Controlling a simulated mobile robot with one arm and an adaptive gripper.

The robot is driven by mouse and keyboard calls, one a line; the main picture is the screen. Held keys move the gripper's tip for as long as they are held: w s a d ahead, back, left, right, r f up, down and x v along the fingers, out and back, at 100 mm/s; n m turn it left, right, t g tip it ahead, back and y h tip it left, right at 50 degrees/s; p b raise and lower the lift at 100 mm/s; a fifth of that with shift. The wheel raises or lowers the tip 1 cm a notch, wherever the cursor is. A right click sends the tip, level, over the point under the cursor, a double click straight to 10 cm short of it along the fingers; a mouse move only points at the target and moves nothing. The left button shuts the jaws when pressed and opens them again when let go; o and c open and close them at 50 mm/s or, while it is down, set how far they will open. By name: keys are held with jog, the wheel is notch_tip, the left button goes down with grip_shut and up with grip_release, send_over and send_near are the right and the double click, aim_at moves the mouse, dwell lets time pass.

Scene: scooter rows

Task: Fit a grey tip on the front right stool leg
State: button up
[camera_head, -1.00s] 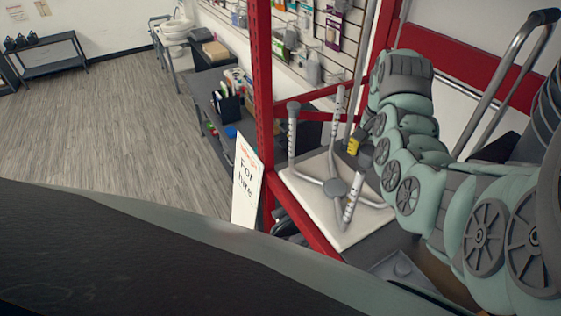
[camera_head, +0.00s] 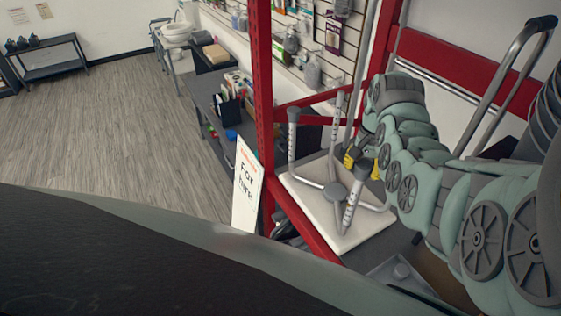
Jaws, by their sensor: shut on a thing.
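The stool (camera_head: 310,200) stands upside down on a shelf, its pale seat below and its banded legs pointing up. The left leg (camera_head: 292,145) has a grey tip (camera_head: 293,114) on its top. The back leg (camera_head: 340,115) shows no grey tip. The near leg (camera_head: 350,205) rises toward my gripper; its upper end meets the fingers in the picture. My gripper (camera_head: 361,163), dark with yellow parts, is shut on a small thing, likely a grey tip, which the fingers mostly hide. I cannot tell whether it touches the leg. My arm covers the area right of the stool.
A red upright post (camera_head: 264,110) and red rails frame the shelf. A white "For hire" sign (camera_head: 246,190) stands at its left. A grey tray (camera_head: 385,272) with a round grey piece (camera_head: 401,271) lies in front.

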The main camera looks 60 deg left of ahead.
jog(key=shift+f+b, duration=0.35)
jog(key=shift+b, duration=0.05)
jog(key=shift+f+b, duration=0.3)
jog(key=shift+b, duration=0.05)
jog(key=o, duration=1)
jog(key=shift+r, duration=0.1)
